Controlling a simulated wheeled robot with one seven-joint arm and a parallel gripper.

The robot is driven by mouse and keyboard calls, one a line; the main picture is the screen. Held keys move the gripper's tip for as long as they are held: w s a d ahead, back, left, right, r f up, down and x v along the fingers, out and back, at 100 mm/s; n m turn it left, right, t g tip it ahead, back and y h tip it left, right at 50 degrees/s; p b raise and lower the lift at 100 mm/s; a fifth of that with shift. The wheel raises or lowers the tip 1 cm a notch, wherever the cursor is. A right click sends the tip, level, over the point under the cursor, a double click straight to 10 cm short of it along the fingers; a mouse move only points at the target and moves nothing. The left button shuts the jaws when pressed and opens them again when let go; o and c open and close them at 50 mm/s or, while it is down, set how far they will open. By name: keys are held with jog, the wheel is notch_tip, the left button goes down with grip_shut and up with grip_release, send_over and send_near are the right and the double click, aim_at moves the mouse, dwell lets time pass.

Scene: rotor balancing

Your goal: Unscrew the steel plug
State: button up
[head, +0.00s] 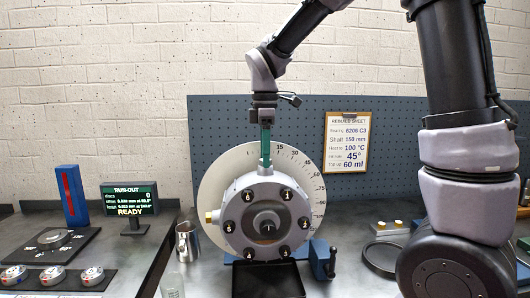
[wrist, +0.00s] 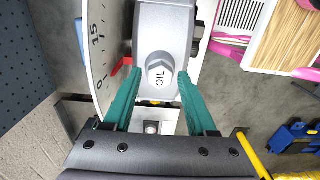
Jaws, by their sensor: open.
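The steel plug (wrist: 160,78) is a hexagonal head marked OIL on the grey rotor housing (wrist: 163,25). In the head view the housing (head: 247,207) stands upright with numbered bolts on its face, and the plug on its top is mostly hidden by my fingers. My gripper (head: 265,163) points straight down over the top of the housing. In the wrist view its green fingers (wrist: 160,75) are open, one tip on each side of the plug, with narrow gaps visible. Whether either tip touches the plug I cannot tell.
A white dial disc (head: 221,176) stands right behind the housing. A brass fitting (head: 209,217) sticks out at its left. A black tray (head: 268,281) is below. A metal jug (head: 187,242) stands left, a blue clamp (head: 322,259) right, and a pegboard (head: 400,135) behind.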

grip_shut()
jog(key=n, duration=0.8)
jog(key=shift+n, duration=0.4)
jog(key=n, duration=0.9)
jog(key=shift+n, duration=0.3)
jog(key=shift+o, duration=1.1)
grip_release()
jog(key=shift+c, duration=0.3)
